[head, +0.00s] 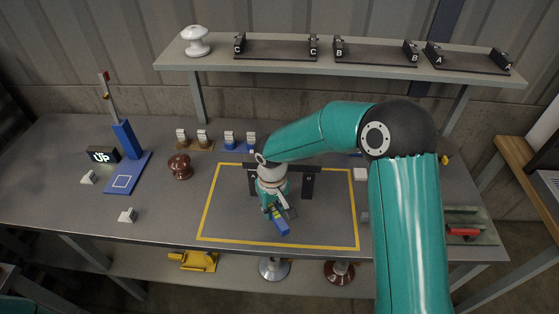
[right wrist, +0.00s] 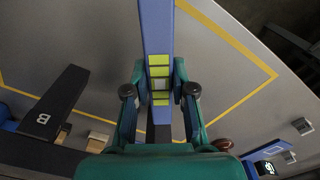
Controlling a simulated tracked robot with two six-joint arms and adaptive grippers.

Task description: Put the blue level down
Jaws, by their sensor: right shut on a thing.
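The blue level (head: 279,222) is a long blue bar in my right gripper (head: 272,206), over the yellow-outlined area of the bench. In the right wrist view the blue level (right wrist: 157,25) runs away between the two fingers, with yellow-green windows along its face. The fingers are shut on it. The bench top lies beyond it, and I cannot tell how far above the bench it is. My left gripper is not in view.
A black two-post holder (head: 308,186) stands behind my right gripper, inside the yellow outline (head: 206,212). A brown insulator (head: 180,167) and a blue stand (head: 125,139) are to the left. A shelf (head: 270,68) runs behind. The outlined area's front left is clear.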

